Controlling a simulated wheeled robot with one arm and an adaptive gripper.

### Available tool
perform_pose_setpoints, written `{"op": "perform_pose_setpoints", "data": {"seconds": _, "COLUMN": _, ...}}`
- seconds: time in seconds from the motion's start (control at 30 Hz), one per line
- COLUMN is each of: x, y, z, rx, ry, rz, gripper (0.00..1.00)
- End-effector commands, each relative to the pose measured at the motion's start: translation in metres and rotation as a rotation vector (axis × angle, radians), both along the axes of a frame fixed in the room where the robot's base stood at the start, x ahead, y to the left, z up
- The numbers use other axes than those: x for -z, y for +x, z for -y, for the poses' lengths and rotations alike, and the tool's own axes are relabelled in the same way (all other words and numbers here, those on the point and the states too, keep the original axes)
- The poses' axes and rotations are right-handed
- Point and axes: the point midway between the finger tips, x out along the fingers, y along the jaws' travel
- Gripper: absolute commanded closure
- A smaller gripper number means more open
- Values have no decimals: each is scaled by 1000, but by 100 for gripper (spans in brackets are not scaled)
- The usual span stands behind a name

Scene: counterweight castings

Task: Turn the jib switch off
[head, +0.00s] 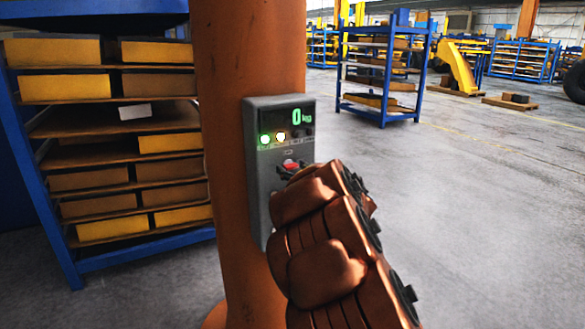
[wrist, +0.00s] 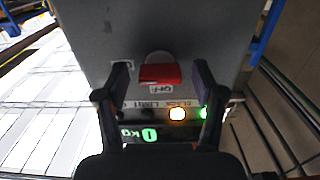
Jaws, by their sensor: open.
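The jib switch is a small red handle (wrist: 159,73) on the face of a grey control box (head: 262,190). In the wrist view a label reading OFF sits beside it; in the head view only a bit of red (head: 290,163) shows past my arm. My gripper (wrist: 160,78) is open, with one dark finger on each side of the red handle in the wrist view. I cannot tell whether the fingers touch it. In the head view my arm hides the lower part of the box. The box display reads 0 kg, and a green lamp and a yellow lamp are lit.
The box is fixed to a thick orange column (head: 225,170). A blue rack (head: 62,225) with yellow and brown boxes stands close on the left. Another blue rack (head: 383,75) stands farther back. The grey floor (head: 480,200) to the right is clear.

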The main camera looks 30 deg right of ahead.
Motion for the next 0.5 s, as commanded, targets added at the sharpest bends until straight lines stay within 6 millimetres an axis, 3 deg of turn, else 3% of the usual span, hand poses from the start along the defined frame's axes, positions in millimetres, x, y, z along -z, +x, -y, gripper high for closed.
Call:
{"op": "perform_pose_setpoints", "data": {"seconds": 0.27, "x": 0, "y": 1, "z": 0, "rx": 0, "ry": 0, "rz": 1, "gripper": 32}}
{"op": "perform_pose_setpoints", "data": {"seconds": 0.5, "x": 0, "y": 1, "z": 0, "rx": 0, "ry": 0, "rz": 1, "gripper": 57}}
